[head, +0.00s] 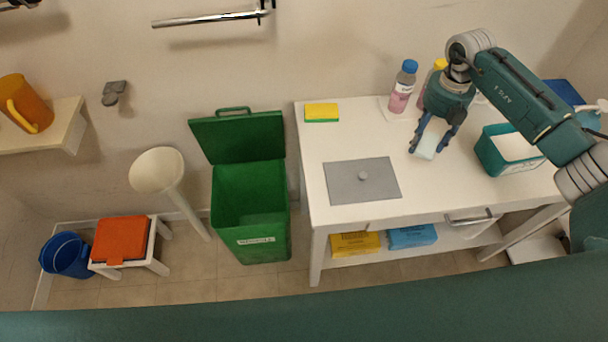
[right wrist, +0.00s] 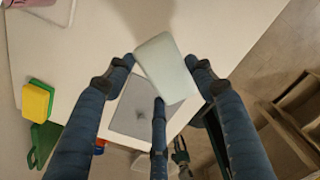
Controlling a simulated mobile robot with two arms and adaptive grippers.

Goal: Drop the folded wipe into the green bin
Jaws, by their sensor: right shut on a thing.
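The folded wipe (head: 427,146) is a pale, whitish-blue flat block. My right gripper (head: 433,141) is shut on it and holds it over the white table, right of the grey mat. The wipe also shows in the right wrist view (right wrist: 165,66), between the blue fingers of the right gripper (right wrist: 165,75), tilted. The green bin (head: 252,219) stands on the floor left of the table with its lid (head: 239,138) open against the wall. The wipe is well apart from the bin.
A white stand (head: 157,171), orange-topped stool (head: 121,238) and blue bucket (head: 66,256) are left of the bin.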

